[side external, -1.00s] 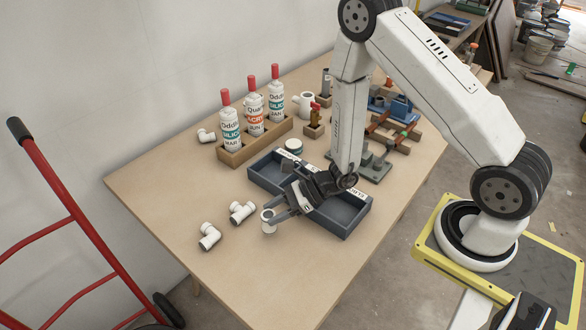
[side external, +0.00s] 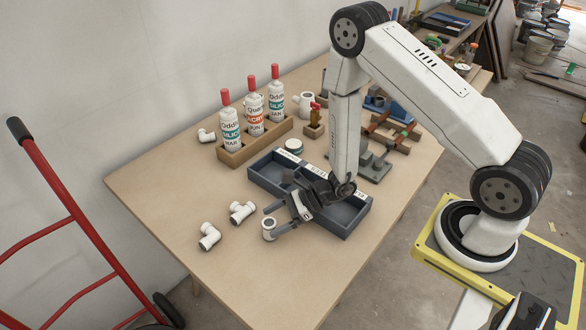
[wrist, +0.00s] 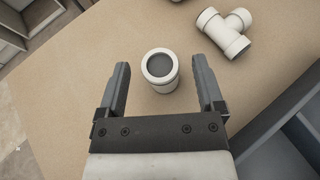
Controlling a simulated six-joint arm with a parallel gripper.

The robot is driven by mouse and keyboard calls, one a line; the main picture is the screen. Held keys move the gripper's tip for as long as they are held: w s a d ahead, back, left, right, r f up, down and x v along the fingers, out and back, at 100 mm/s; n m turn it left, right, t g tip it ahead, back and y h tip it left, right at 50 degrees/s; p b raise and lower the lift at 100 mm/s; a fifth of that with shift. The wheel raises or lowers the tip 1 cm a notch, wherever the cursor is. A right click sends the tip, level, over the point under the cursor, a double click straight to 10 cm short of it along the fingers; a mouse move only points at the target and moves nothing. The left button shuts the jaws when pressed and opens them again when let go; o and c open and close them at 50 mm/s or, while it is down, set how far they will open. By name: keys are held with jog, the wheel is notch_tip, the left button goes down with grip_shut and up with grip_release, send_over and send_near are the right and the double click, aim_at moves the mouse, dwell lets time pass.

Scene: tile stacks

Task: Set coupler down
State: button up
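The coupler (side external: 268,228), a short white pipe sleeve, stands upright on the wooden table in front of the dark tray. It also shows in the wrist view (wrist: 160,72), with its round open end facing the camera. My gripper (side external: 273,217) is beside it; in the wrist view (wrist: 162,85) the fingers are spread wide on either side, with clear gaps between them and the coupler. The gripper is open and holds nothing.
A dark divided tray (side external: 343,231) lies right under my wrist. White pipe fittings (side external: 209,236) (side external: 242,212) lie left of the coupler. A wooden rack (side external: 238,155) of bottles stands behind. The table front is clear.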

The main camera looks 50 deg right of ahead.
jog(key=shift+r, duration=0.15)
jog(key=shift+s+d+r, duration=0.2)
jog(key=shift+d+r, duration=0.05)
jog(key=shift+d, duration=0.1)
jog(key=v, duration=1.1)
dwell(0.8)
jog(key=s+a+r+n+g+h, duration=0.35)
jog(key=s+n+g, duration=0.4)
jog(key=n, duration=0.55)
jog(key=w+d+r+n+t+h, duration=0.3)
jog(key=r+n+h, duration=0.4)
jog(key=n, duration=0.4)
jog(key=shift+w+d+r+n, duration=0.4)
jog(key=shift+w+d+r, duration=0.15)
jog(key=shift+w, duration=0.25)
